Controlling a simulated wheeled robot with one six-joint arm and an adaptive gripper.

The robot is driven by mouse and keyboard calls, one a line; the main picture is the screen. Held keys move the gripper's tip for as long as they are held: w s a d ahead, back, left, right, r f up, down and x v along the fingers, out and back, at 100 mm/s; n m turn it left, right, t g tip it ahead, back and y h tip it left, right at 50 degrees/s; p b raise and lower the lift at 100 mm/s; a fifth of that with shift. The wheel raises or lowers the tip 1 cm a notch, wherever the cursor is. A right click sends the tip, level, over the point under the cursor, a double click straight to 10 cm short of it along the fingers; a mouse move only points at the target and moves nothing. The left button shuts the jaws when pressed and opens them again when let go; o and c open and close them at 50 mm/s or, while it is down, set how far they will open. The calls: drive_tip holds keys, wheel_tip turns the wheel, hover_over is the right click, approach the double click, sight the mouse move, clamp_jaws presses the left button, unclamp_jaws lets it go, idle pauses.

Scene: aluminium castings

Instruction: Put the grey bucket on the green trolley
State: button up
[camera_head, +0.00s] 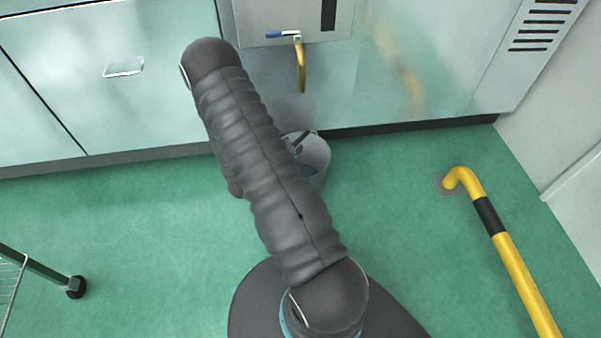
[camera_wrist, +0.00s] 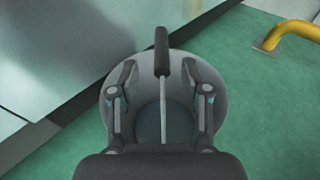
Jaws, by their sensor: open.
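The grey bucket (camera_head: 317,152) stands on the green floor in front of the metal cabinet, partly hidden behind my arm in the head view. In the wrist view, the bucket (camera_wrist: 145,88) fills the middle, seen from above. Its handle (camera_wrist: 162,55) has a dark grip and runs between my fingers. My gripper (camera_wrist: 160,70) is open over the bucket, one finger on each side of the handle, with no visible grasp. The green trolley (camera_head: 45,272) shows only as a corner with a black caster and wire mesh at the lower left of the head view.
A cabinet (camera_head: 120,110) runs along the back, with a blue-handled tap (camera_head: 301,65) above the bucket. A yellow rail (camera_head: 510,255) stands on the right. The floor between the bucket and the trolley is clear.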

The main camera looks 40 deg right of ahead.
sight(301, 136)
drive_tip(key=shift+x, duration=2.9)
drive_tip(key=shift+s+r, duration=0.1)
clamp_jaws()
drive_tip(key=shift+r, duration=0.1)
